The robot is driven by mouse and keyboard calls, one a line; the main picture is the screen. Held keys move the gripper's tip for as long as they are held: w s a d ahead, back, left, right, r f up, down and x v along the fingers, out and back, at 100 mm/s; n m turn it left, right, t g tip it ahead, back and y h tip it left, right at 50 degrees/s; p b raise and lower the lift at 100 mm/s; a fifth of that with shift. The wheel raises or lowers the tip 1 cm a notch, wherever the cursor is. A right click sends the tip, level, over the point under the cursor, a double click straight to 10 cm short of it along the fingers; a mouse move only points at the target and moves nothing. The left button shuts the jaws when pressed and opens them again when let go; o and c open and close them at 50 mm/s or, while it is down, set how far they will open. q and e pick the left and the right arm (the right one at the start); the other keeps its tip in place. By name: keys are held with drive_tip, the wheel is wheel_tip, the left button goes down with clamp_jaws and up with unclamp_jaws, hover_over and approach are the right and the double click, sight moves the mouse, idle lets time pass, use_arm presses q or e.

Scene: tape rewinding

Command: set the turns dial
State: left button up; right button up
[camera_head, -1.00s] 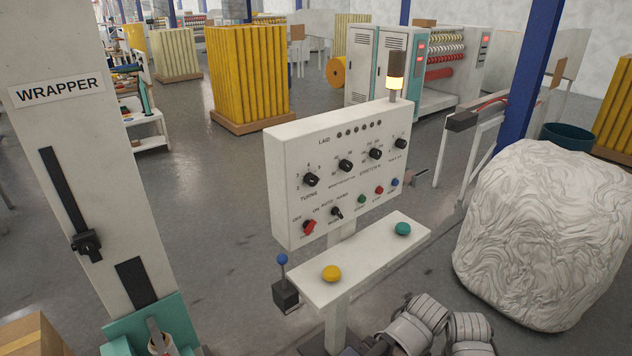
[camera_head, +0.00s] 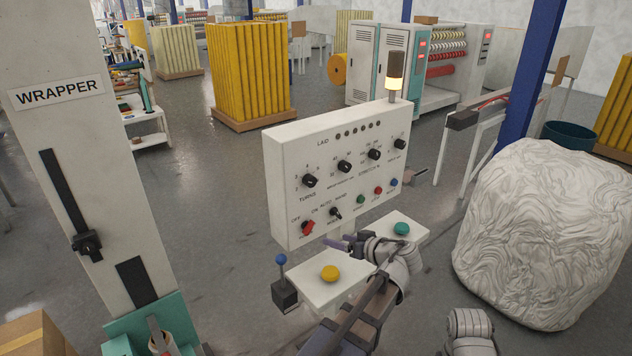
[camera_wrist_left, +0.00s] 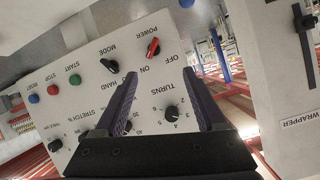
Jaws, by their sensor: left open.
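The turns dial (camera_head: 310,181) is a black knob at the left of the upper row on the white control panel (camera_head: 284,228). It also shows in the left wrist view (camera_wrist_left: 172,112), where the panel appears upside down. I cannot clearly read its pointer. My left gripper (camera_head: 332,242) is in front of the panel's lower edge, below and right of the dial, apart from it. In the left wrist view its two purple fingers (camera_wrist_left: 160,73) are spread and empty, with the dial between them in the picture. My right gripper is not in view.
A red power switch (camera_head: 308,227) and black mode knob (camera_head: 336,212) sit below the dial. The shelf carries a yellow button (camera_head: 330,273) and a green button (camera_head: 401,229). A blue-topped lever (camera_head: 282,259) stands at left. A wrapped bale (camera_head: 545,235) is at right.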

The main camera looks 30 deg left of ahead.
sight(312, 182)
use_arm(q)
drive_tip(key=w+a+r+n+t+y, duration=0.2)
drive_tip(key=w+a+r+n+y, duration=0.3)
drive_tip(key=r, duration=0.5)
drive_tip(key=shift+m+h, duration=0.3)
drive_tip(key=shift+f+x, duration=0.2)
drive_tip(key=shift+x, duration=4.1)
clamp_jaws()
